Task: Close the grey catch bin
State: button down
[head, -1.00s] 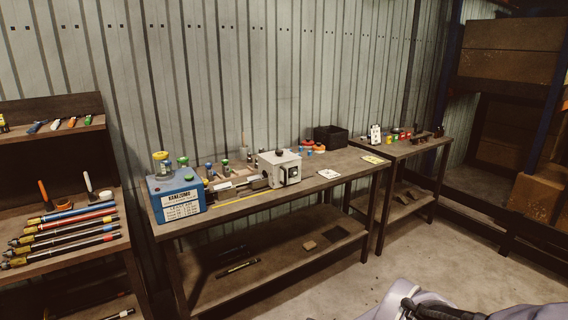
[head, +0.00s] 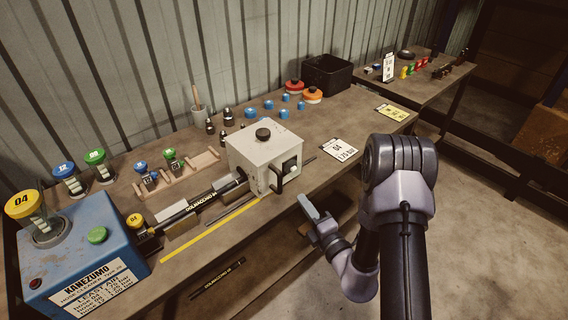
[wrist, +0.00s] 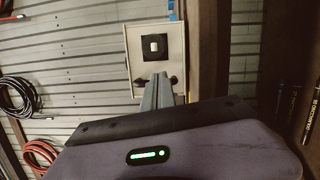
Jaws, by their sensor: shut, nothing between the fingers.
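The grey catch bin (head: 262,152) is a pale box on the bench with a black knob on top. Its front carries a black square fitting and a dark handle. A black hose (head: 205,203) lies against its left side. I cannot tell whether its door is open or shut. My gripper (head: 306,200) is in front of the bin, below and right of its handle, apart from it in the head view. In the wrist view the shut, empty fingers (wrist: 158,88) point at the bin's front face (wrist: 148,30) and hide part of its lower edge.
A blue hose cleaner machine (head: 82,252) stands at the bench's left end. Small bottles, blue caps and a black crate (head: 327,74) stand behind the bin. A white card (head: 339,150) lies to its right. Open floor lies in front of the bench.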

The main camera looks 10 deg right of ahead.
aim_at(300, 160)
jog(key=x, duration=0.8)
jog(key=shift+w+a+r+b, duration=0.2)
jog(key=shift+a+b, duration=0.1)
jog(key=shift+b, duration=0.1)
jog(key=w+d, duration=0.1)
jog(key=d, duration=0.1)
jog(key=w+d+p, duration=0.1)
jog(key=w+d, duration=0.2)
jog(key=d, duration=0.1)
jog(key=shift+w+d+r+p, duration=0.1)
jog(key=shift+w+d+p, duration=0.1)
jog(key=shift+p, duration=0.1)
jog(key=shift+d+r, duration=0.1)
jog(key=shift+d, duration=0.1)
jog(key=shift+d, duration=0.1)
